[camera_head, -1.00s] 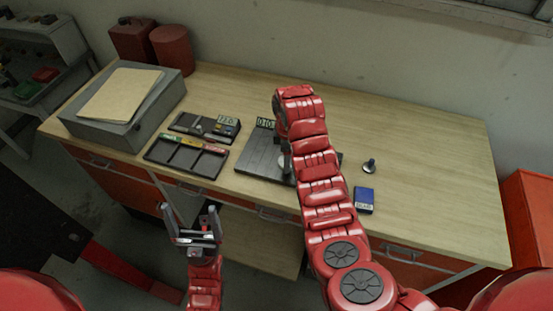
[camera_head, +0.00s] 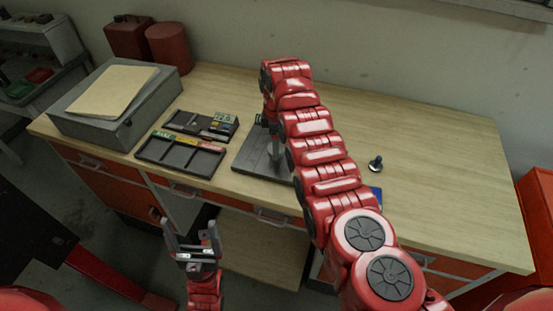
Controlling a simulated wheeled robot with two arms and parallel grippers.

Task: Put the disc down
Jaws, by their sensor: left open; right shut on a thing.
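My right gripper (camera_head: 265,121) is mostly hidden behind its own red arm, over the dark flat plate (camera_head: 252,160) on the workbench. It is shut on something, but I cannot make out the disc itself. A small grey upright piece (camera_head: 274,150) shows just below the gripper, above the plate; I cannot tell whether it is held or standing there. My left gripper (camera_head: 191,241) is open and empty, in front of the bench edge and below the top, away from the plate.
Left of the plate are a dark compartment tray (camera_head: 180,155) and a smaller tray (camera_head: 200,124). A grey box (camera_head: 118,108) with a folder stands further left. A dark stemmed part (camera_head: 376,163) and a partly covered blue box (camera_head: 376,194) lie right. The bench's back right is clear.

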